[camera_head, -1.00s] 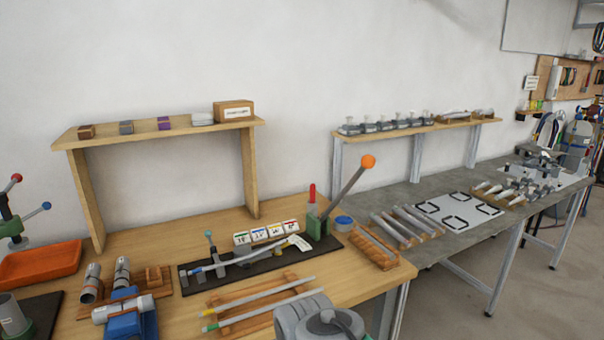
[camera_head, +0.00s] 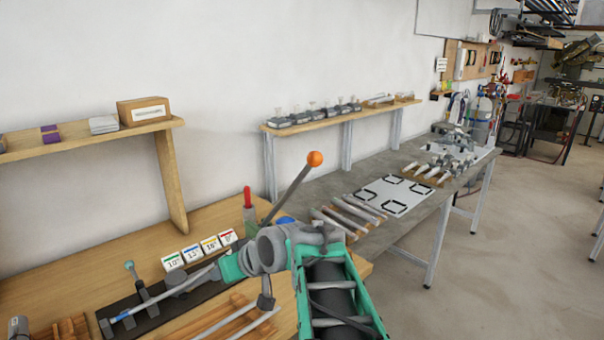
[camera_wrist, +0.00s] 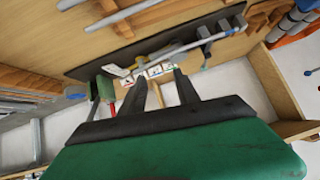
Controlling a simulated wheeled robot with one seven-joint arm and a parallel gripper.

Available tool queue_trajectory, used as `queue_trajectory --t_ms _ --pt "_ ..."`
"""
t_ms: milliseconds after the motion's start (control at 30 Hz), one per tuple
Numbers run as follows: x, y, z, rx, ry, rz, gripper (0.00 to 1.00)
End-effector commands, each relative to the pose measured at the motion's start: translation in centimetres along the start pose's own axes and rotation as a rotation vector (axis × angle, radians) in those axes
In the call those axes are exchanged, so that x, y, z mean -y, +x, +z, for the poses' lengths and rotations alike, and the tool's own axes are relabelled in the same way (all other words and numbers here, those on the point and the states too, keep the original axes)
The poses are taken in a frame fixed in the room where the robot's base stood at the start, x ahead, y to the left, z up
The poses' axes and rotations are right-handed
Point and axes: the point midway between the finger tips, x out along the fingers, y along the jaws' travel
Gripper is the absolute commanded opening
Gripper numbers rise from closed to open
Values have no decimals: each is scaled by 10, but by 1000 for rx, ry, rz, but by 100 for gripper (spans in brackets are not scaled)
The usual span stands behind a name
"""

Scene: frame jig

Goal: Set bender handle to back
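The lever with the orange ball (camera_head: 315,158), which I take as the bender handle (camera_head: 288,190), leans up and to the right in the head view. Its foot is by a green block with a red grip (camera_head: 247,197) at the far end of a black base plate (camera_head: 125,318). In the wrist view the green block (camera_wrist: 106,86) and red grip (camera_wrist: 112,108) are left of my gripper (camera_wrist: 162,74); the orange ball cannot be made out. My gripper's two dark fingers are apart, with nothing between them. They are over the bench near the number cards (camera_wrist: 155,71).
A small lever with a teal knob (camera_head: 129,265) stands on the plate's near end. The number cards (camera_head: 198,250) stand behind the plate. A wooden rack with rods (camera_head: 230,322) lies in front. A wooden shelf (camera_head: 172,185) rises behind; a grey table (camera_head: 405,222) extends right.

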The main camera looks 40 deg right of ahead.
Motion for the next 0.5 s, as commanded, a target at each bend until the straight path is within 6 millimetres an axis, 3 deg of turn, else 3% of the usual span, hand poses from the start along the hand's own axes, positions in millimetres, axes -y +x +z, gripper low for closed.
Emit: queue_trajectory --t_ms 33,100,200,300,367,500 --pt "-44 -11 -24 -113 31 21 38" --pt "-93 -39 -57 -282 42 37 38" --pt "-152 -93 -86 -495 47 71 38" --pt "-188 -143 -98 -646 41 100 38" --pt "-199 -163 -101 -701 37 111 38" --pt "-205 -174 -110 -745 31 113 38"
